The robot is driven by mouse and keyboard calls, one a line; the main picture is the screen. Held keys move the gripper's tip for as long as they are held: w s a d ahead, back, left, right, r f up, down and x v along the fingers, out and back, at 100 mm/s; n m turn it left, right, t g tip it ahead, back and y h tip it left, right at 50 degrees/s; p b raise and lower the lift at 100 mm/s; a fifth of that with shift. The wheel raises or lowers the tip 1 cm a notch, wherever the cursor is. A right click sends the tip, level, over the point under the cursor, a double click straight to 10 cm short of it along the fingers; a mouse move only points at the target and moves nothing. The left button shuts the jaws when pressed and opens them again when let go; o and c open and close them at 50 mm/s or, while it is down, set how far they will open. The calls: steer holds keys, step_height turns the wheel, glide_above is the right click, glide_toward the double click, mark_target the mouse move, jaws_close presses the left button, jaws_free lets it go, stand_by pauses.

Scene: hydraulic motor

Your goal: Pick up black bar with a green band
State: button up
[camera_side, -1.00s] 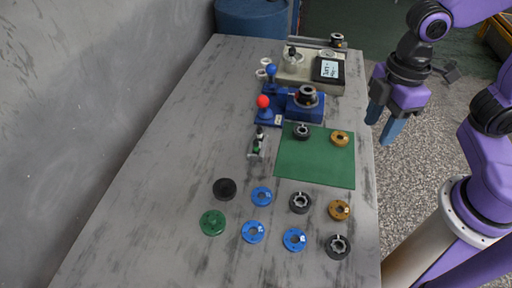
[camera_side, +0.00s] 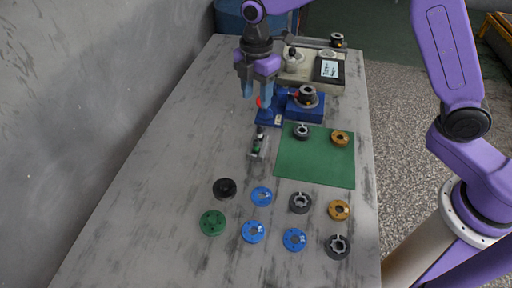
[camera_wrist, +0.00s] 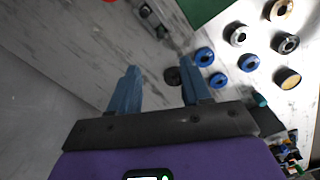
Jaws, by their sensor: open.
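The black bar with a green band (camera_side: 258,142) stands in a small light holder (camera_side: 256,154) left of the green mat in the side view. In the wrist view the small dark bar in its holder (camera_wrist: 150,16) shows near the top edge, too small to make out clearly. My gripper (camera_side: 257,97) points down above the table, in front of the red-knobbed lever and higher than the bar. Its blue fingers are open and empty, apart from the bar.
A blue block with a red-knobbed lever (camera_side: 267,115) stands behind the bar. The green mat (camera_side: 315,165) bears a dark ring and a brown ring. Several blue, black, brown and green rings (camera_side: 253,231) lie toward the front. The table's left side is clear.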

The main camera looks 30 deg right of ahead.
mark_target(256, 140)
step_height(256, 140, down, 12)
steer(key=shift+r, duration=0.15)
steer(key=shift+s+a+f, duration=0.1)
steer(key=shift+f, duration=1.3)
steer(key=shift+s+a+f, duration=0.1)
steer(key=shift+f, duration=1.3)
steer(key=shift+c, duration=0.3)
jaws_close()
